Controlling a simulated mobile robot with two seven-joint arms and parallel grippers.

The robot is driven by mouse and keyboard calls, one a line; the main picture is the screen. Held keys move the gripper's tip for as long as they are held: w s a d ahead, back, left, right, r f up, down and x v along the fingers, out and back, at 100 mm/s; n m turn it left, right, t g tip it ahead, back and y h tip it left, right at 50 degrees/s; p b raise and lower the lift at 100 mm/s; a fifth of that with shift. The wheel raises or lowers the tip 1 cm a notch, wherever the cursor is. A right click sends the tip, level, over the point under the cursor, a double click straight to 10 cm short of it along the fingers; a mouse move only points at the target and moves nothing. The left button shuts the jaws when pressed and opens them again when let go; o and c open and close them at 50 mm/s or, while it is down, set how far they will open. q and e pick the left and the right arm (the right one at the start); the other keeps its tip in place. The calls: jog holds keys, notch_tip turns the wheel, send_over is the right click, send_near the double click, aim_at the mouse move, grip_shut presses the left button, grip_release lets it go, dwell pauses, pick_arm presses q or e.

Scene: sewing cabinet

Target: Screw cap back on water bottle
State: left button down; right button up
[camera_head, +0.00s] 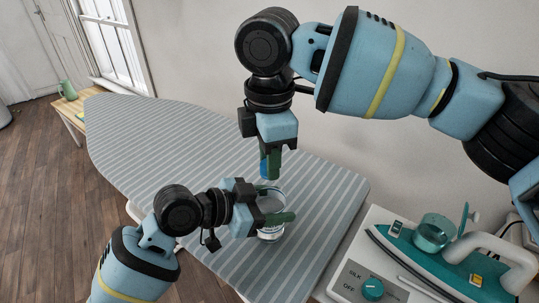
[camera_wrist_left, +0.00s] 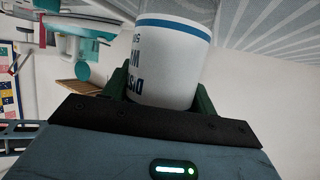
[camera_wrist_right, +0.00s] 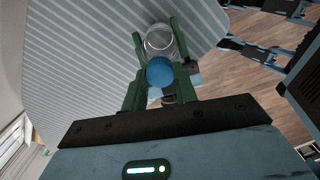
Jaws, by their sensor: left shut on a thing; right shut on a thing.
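The clear water bottle (camera_head: 271,232), with a white, blue-banded label (camera_wrist_left: 168,62), stands upright over the ironing board. My left gripper (camera_head: 272,217) is shut around it from the left. My right gripper (camera_head: 270,163) points down above the bottle, shut on the blue cap (camera_head: 264,170). The cap also shows between its fingers in the right wrist view (camera_wrist_right: 160,71), with the clear bottle (camera_wrist_right: 159,40) beyond. In the head view the cap appears a little above the bottle's mouth. The fingers partly hide cap and bottle; whether the bottle's base touches the board is unclear.
The striped ironing board (camera_head: 180,140) is otherwise clear. A teal and white iron (camera_head: 440,262) on a white base with a dial (camera_head: 372,288) is at the lower right. A small wooden table (camera_head: 70,112) with a green jug (camera_head: 67,90) stands at the far left.

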jog(key=m, duration=0.4)
jog(key=shift+m, duration=0.4)
jog(key=m, duration=0.4)
jog(key=shift+m, duration=0.3)
jog(key=m, duration=0.4)
jog(key=shift+m, duration=0.3)
jog(key=m, duration=0.3)
jog(key=o, duration=1.2)
jog(key=shift+c, duration=0.2)
notch_tip(320, 180, up, 12)
